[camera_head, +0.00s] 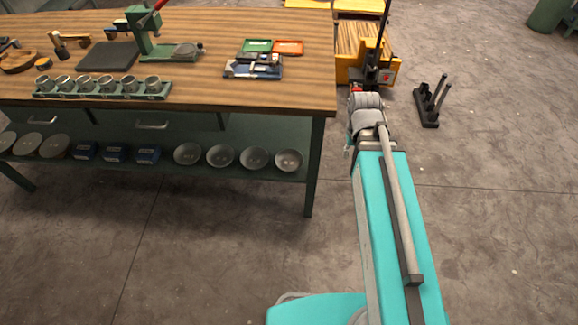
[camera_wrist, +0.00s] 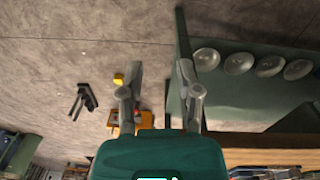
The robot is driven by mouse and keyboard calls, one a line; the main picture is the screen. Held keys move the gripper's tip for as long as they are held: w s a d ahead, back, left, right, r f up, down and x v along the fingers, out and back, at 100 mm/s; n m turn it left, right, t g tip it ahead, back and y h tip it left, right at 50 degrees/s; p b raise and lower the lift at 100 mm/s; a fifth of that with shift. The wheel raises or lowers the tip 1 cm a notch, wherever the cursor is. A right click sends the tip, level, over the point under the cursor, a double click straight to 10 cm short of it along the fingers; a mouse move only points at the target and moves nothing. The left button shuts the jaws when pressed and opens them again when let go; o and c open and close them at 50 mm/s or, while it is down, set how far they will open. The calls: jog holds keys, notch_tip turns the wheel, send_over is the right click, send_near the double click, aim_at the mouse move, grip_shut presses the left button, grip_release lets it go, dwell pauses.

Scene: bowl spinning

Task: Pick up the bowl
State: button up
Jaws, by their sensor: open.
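Several grey metal bowls stand in a row on the lower shelf of the workbench. The right-hand one (camera_head: 288,160) is nearest the bench's right leg. In the wrist view the nearest bowl (camera_wrist: 207,59) is right of my gripper's fingers, with others further right. The pictures do not show which bowl is meant. My gripper (camera_wrist: 160,88) is open and empty, its two fingers spread wide and apart from every bowl. In the head view my arm reaches forward right of the bench, and I cannot make out the fingers.
The workbench (camera_head: 205,90) has a wooden top with a green press (camera_head: 150,40) and a rack of metal cups (camera_head: 105,90). Blue boxes (camera_head: 115,154) share the lower shelf. A yellow pallet truck (camera_head: 370,65) and a black stand (camera_head: 430,105) are beyond. Floor in front is clear.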

jog(key=w+a+f+n+t+h+b, duration=0.1)
jog(key=w+a+f+n+t+b, duration=0.1)
jog(key=w+a+f+n+b, duration=0.3)
jog(key=w+a+f+n+t+h+b, duration=0.1)
jog(key=w+a+f+n+b, duration=0.4)
jog(key=a+f+b, duration=0.8)
jog(key=w+a+f+n+t+h+b, duration=0.2)
jog(key=w+a+f+n+b, duration=0.3)
jog(key=f+b, duration=1.1)
jog(key=w+a+b, duration=0.2)
jog(key=a+b, duration=0.1)
jog(key=a, duration=0.1)
jog(key=shift+f+t, duration=0.2)
jog(key=shift+t, duration=0.1)
jog(key=b+x, duration=0.7)
jog(key=x, duration=0.1)
jog(key=shift+w+d, duration=0.15)
jog(key=shift+d, duration=0.1)
jog(key=shift+f, duration=0.15)
jog(key=shift+f, duration=0.1)
